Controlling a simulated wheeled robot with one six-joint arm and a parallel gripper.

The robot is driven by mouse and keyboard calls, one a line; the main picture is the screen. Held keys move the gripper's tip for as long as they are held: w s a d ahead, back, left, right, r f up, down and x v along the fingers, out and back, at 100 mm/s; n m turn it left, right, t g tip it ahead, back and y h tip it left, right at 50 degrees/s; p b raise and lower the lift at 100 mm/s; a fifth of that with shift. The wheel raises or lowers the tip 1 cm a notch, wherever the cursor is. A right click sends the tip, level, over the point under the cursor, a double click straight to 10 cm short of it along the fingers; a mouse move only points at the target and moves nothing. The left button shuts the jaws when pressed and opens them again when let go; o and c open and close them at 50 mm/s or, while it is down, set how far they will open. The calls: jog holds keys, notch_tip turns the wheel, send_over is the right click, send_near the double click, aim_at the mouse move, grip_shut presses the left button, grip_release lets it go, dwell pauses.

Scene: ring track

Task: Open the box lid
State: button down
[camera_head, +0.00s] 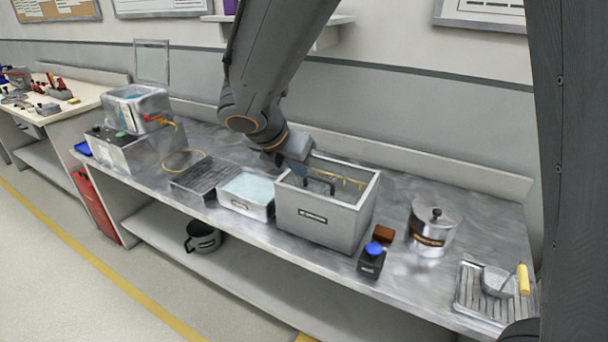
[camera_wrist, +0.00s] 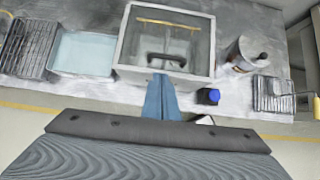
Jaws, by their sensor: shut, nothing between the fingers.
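The box (camera_head: 312,215) is grey and open-looking on top, with a clear lid (camera_wrist: 190,42) lying within its pale rim. The lid seems down. A dark arched handle (camera_head: 320,184) stands on the lid near its front edge; it also shows in the wrist view (camera_wrist: 167,60). My gripper (camera_head: 299,178) has blue fingers, closed together and empty. In the wrist view the fingertips (camera_wrist: 160,78) appear just in front of the handle, near the box's front rim. Whether they touch it cannot be told.
A water tray (camera_head: 246,193) and a dark rack (camera_head: 205,174) stand left of the box. A black block with a blue knob (camera_head: 372,259) and a steel pot (camera_head: 432,229) stand to its right. A wall runs behind the bench (camera_head: 480,205).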

send_near(315, 188)
jog(key=x, duration=0.4)
jog(key=shift+w+f, duration=0.1)
jog(key=shift+f, duration=0.2)
jog(key=shift+r, duration=0.1)
